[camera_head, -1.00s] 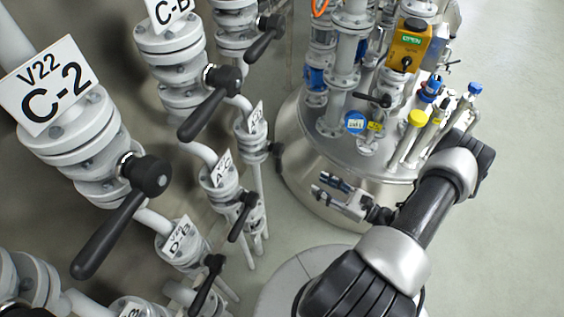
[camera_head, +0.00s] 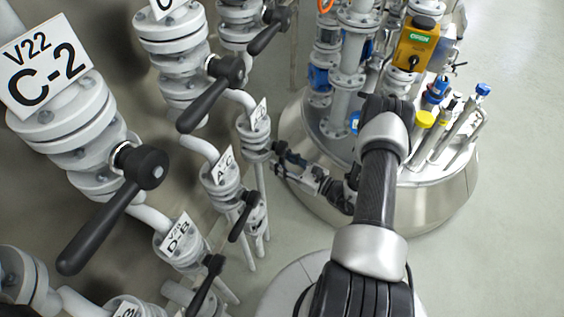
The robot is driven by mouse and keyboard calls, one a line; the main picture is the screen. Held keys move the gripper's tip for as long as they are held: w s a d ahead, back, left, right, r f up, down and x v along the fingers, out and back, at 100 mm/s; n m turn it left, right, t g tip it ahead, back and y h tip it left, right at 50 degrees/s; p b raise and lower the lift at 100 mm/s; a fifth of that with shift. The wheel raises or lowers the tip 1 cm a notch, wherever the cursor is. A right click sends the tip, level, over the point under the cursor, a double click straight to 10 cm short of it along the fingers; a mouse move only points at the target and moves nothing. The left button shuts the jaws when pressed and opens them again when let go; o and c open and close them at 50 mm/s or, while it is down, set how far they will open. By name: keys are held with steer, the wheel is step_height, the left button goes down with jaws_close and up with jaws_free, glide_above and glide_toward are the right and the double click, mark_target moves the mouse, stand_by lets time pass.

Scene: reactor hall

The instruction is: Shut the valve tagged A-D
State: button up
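A valve (camera_head: 257,138) with a white tag (camera_head: 259,115) stands in the middle of the pipework. Its tag is steeply angled and I cannot read it clearly; no other tag I can read says A-D. My gripper (camera_head: 281,160) is at the right side of this valve, where its black handle is, and largely covers that handle. I cannot tell whether the fingers touch the handle or are closed around it.
Valve A-C (camera_head: 222,175) and valve D-B (camera_head: 178,240) stand nearby, with black handles. The large valve C-2 (camera_head: 70,120) is at left. A steel vessel (camera_head: 440,205) with pipes and an orange box (camera_head: 414,45) stands right. Floor at far right is clear.

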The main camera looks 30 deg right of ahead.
steer(key=shift+c, duration=0.5)
jaws_close()
stand_by(0.3)
